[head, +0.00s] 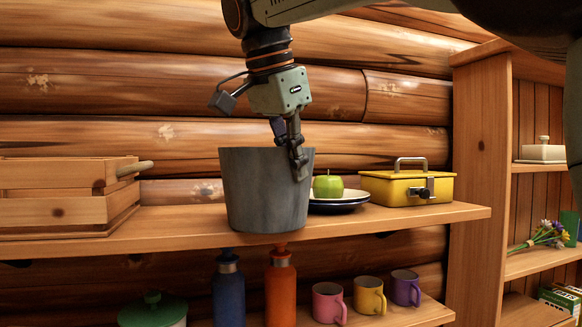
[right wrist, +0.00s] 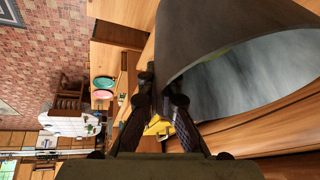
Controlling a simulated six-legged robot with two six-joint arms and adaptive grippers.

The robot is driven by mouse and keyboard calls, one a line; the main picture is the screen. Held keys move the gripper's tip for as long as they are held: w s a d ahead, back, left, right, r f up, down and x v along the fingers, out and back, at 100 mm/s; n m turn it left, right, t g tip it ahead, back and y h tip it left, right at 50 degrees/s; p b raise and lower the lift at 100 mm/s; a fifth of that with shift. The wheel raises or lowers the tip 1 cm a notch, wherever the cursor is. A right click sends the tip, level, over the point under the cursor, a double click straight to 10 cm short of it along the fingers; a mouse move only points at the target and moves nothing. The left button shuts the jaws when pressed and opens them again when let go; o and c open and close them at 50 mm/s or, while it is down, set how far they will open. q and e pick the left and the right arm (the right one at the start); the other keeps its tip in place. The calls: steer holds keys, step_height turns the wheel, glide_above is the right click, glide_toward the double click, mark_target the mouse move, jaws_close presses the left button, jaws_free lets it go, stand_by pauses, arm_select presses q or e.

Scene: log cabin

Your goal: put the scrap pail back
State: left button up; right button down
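The scrap pail (head: 262,195) is a plain grey, upright bucket at the front of the upper wooden shelf. I cannot tell whether its base rests on the board or hangs just above it. My right gripper (head: 297,160) comes down from above at the pail's right rim, one finger outside the wall. In the right wrist view the pail (right wrist: 205,50) fills the upper right, its mouth facing right. There the fingers of my right gripper (right wrist: 162,95) close in on both sides of the pail's wall. My left gripper is not in view.
The upper shelf (head: 400,222) also holds a wooden crate (head: 55,212) at left. A green apple (head: 328,187) on a plate (head: 340,204) and a yellow box (head: 405,188) stand close right of the pail. Bottles and mugs stand below. Bare board lies between crate and pail.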

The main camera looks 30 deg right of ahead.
steer(key=shift+w+d, duration=0.1)
steer(key=shift+w+f, duration=0.1)
steer(key=c, duration=2)
jaws_free()
steer(key=shift+f, duration=0.1)
steer(key=o, duration=0.5)
steer(key=shift+s, duration=0.2)
